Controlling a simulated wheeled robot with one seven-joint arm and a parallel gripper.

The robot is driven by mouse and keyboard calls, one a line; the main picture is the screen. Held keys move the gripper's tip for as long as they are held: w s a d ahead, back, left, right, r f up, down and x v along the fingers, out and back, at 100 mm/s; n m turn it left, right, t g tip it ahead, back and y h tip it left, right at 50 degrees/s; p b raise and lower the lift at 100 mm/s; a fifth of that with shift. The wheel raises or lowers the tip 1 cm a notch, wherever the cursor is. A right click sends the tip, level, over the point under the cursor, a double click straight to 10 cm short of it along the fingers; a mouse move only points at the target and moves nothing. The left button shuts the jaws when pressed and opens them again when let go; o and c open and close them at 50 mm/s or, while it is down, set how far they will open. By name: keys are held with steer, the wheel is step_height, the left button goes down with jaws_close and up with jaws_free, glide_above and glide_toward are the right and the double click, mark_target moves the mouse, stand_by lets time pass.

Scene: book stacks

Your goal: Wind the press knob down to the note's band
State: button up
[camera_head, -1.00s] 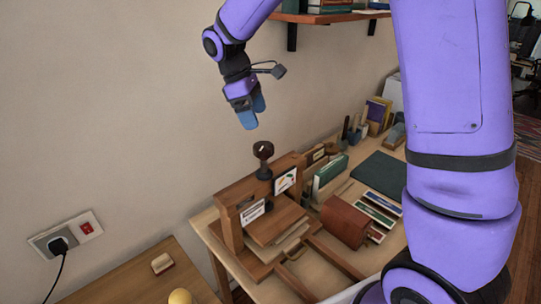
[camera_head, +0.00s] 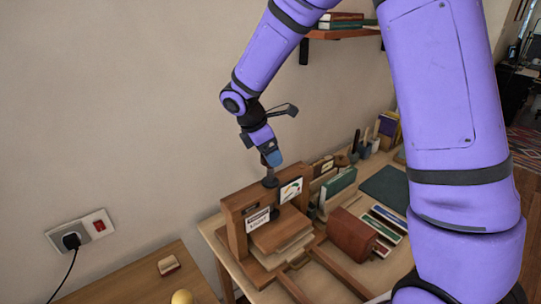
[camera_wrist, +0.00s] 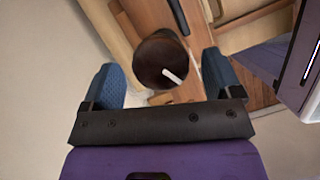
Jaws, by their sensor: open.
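A wooden book press (camera_head: 236,222) stands on the table. Its dark round knob (camera_wrist: 152,58) has a white mark and shows in the wrist view between my two blue fingers. My gripper (camera_head: 271,157) is open, directly over the press's spindle (camera_head: 270,181), and hides most of the knob in the head view.
A wall shelf (camera_head: 345,33) is above. A wall socket with a plug (camera_head: 72,240) is at left. Another table (camera_head: 140,278) stands at front left.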

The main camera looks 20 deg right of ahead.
steer(key=shift+x, duration=0.9)
steer(key=c, duration=0.9)
steer(key=shift+m, duration=0.3)
steer(key=m+g, duration=0.1)
steer(key=m, duration=0.1)
steer(key=m+g, duration=0.1)
steer(key=m, duration=0.2)
steer(key=shift+w+y, duration=0.1)
steer(key=shift+y, duration=0.3)
steer(key=m, duration=0.3)
steer(key=m+g+y, duration=0.1)
steer(key=m, duration=0.2)
steer(key=shift+r+g, duration=0.15)
steer(key=shift+g, duration=0.15)
steer(key=shift+y, duration=0.3)
